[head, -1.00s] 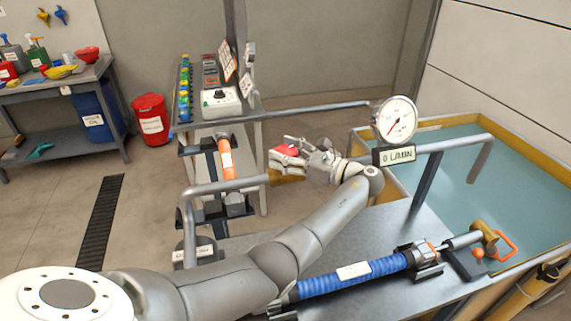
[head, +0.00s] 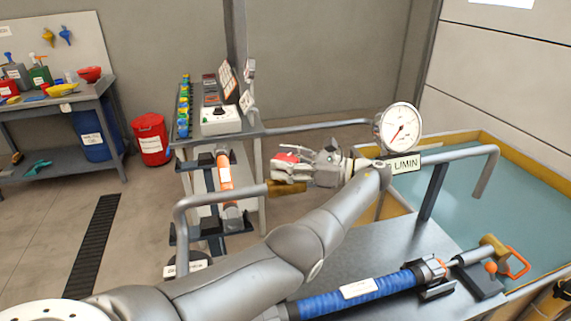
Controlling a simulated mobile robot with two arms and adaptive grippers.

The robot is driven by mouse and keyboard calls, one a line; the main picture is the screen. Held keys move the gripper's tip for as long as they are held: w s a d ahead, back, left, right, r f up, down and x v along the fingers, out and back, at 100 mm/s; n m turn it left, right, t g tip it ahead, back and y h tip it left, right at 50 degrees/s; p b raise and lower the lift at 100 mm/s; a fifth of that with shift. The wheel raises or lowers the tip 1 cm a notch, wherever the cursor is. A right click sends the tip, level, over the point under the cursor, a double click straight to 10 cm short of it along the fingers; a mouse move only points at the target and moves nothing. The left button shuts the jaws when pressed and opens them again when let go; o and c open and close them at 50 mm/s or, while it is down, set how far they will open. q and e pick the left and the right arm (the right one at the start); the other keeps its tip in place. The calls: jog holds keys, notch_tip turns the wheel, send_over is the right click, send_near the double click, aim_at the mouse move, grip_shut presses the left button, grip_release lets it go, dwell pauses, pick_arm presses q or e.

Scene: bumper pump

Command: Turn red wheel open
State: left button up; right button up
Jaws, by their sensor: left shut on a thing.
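The red wheel (head: 284,157) shows as a small red patch at my left gripper, above a brass-coloured valve body (head: 288,187) on the grey pipe. My left gripper (head: 287,163) reaches in from the right end of my arm, with its fingers closed around the wheel. The fingers hide much of the wheel, so its turn angle cannot be told. A round white gauge (head: 399,127) with a red needle stands to the right of the gripper. A display below it reads "L/MIN", and my arm covers its left part. My right gripper is not in view.
A blue hose (head: 360,288) lies on the grey bench in front. A water tank (head: 465,205) with a yellow rim is at the right. A shelf rack (head: 212,135) stands behind the pipe. A red bin (head: 151,139) is on the floor at left.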

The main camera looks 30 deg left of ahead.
aim_at(284, 158)
pick_arm(q)
jog(key=o, duration=1)
jog(key=shift+a, duration=0.1)
notch_tip(284, 158, up, 10)
jog(key=shift+f, duration=0.1)
